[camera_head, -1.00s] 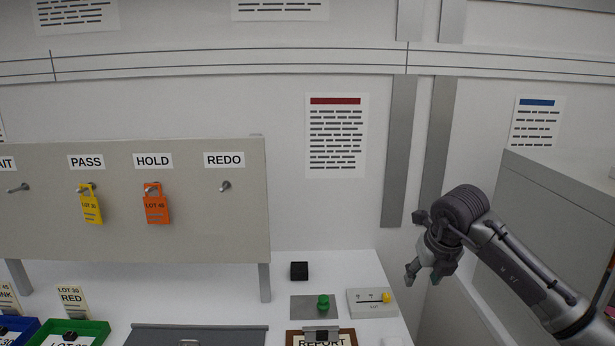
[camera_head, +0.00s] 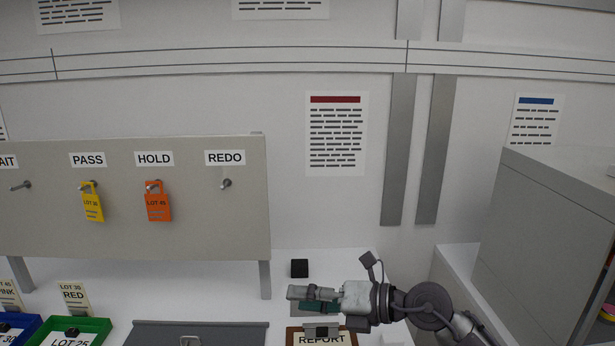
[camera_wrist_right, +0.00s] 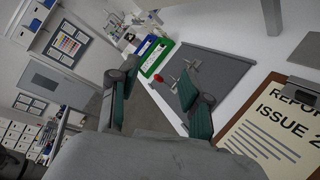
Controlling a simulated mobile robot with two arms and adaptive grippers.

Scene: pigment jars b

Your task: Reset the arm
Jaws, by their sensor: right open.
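My right gripper (camera_head: 312,299) reaches in from the lower right of the head view and hangs over the right part of the white table, near the report clipboard (camera_head: 318,338). In the right wrist view my right gripper (camera_wrist_right: 158,98) shows its two green-padded fingers spread apart with nothing between them. The clipboard (camera_wrist_right: 275,125) lies to the right of the fingers there, and a grey panel with a handle (camera_wrist_right: 215,68) lies beyond them. My left gripper is not in view.
A board with hooks (camera_head: 120,225) holds a yellow tag (camera_head: 92,206) and an orange tag (camera_head: 157,206). A black block (camera_head: 299,268) sits behind my gripper. A green tray (camera_head: 98,325) and a blue tray (camera_head: 30,325) stand at left. A grey cabinet (camera_head: 545,240) stands at right.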

